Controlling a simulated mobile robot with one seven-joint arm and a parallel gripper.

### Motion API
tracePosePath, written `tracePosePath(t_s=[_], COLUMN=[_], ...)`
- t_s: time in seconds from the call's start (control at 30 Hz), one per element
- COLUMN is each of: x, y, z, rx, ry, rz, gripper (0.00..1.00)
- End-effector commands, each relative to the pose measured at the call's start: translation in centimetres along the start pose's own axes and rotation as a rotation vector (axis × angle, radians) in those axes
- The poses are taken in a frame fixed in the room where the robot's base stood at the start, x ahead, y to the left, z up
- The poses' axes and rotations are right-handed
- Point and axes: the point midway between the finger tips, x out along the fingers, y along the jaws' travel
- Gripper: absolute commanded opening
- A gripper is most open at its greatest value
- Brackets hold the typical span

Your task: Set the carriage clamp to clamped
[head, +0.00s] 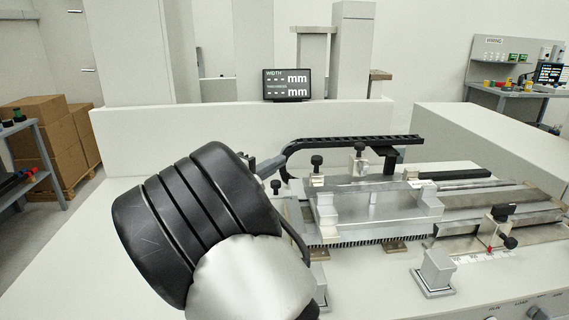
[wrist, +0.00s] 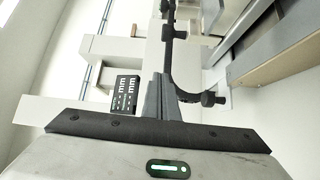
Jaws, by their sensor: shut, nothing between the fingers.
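My gripper (head: 268,165) shows in the head view past my dark wrist, near the left end of a metal carriage (head: 375,212). In the wrist view, its grey fingers (wrist: 159,78) are together with nothing between them. Black knobs stand by the carriage: a left knob (head: 276,187), a knob on a pale block (head: 317,161) and one farther back (head: 360,148). Two black knobs also show in the wrist view, beyond the fingers (wrist: 174,34) and to their right (wrist: 211,98). I cannot tell which knob belongs to the carriage clamp, or its setting. My arm hides the carriage's near-left side.
A black cable chain (head: 345,140) arches behind the carriage. A width display (head: 286,84) stands on the ledge behind, with dashes for readings. A block with black knobs and a red pointer (head: 497,226) sits at right. A metal post (head: 436,268) stands in front.

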Motion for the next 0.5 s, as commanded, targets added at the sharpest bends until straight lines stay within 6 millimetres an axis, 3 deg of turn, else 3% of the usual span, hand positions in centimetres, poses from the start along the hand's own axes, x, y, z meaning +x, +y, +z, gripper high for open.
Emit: tracePosePath(t_s=[0.4,0.5], x=[8.3,8.0], y=[0.0,0.0], z=[0.2,1.2], rx=[0.000,-0.003], ry=[-0.005,-0.001], rz=[0.001,-0.002], gripper=[0.00,0.00])
